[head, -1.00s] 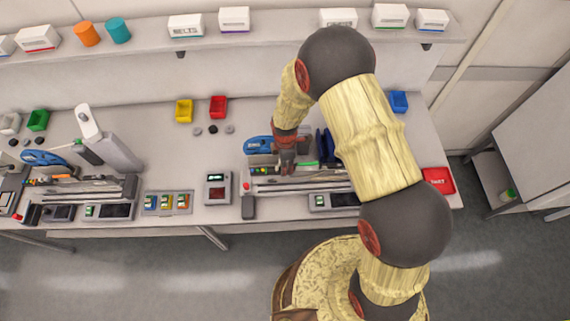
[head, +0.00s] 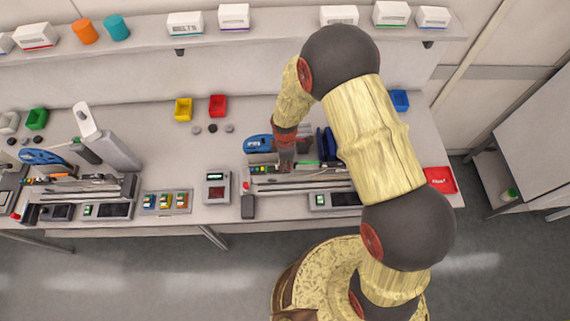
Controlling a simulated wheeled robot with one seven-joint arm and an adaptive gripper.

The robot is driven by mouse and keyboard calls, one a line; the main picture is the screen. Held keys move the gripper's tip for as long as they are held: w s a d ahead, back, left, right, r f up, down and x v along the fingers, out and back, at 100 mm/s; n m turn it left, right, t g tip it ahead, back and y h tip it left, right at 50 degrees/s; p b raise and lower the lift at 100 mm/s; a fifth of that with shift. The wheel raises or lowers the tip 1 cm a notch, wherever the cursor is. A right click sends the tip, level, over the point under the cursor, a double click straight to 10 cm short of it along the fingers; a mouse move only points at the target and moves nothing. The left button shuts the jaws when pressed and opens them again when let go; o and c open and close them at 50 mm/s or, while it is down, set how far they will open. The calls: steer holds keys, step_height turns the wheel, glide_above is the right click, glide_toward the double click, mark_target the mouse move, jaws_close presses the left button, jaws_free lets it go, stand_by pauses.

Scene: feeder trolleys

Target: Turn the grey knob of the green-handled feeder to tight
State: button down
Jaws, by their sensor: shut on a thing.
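The green-handled feeder shows as a thin green strip (head: 308,163) among the feeders on the right trolley (head: 275,187). My gripper (head: 285,168) points down at this feeder group, just left of the green strip. Its fingers look closed on a small part there. The grey knob is hidden by the fingers and too small to make out. I cannot see which way it is turned.
A blue reel (head: 258,143) stands just left of my gripper, and dark blue reels (head: 327,145) stand to its right. A small display box (head: 216,188) is left of the trolley. A red tray (head: 439,180) lies at the bench's right end.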

steer(key=m+b, duration=0.1)
steer(key=m, duration=0.2)
steer(key=c, duration=1.9)
jaws_free()
steer(key=shift+o, duration=0.8)
steer(key=shift+r, duration=0.15)
step_height(320, 180, up, 12)
steer(key=shift+f, duration=0.2)
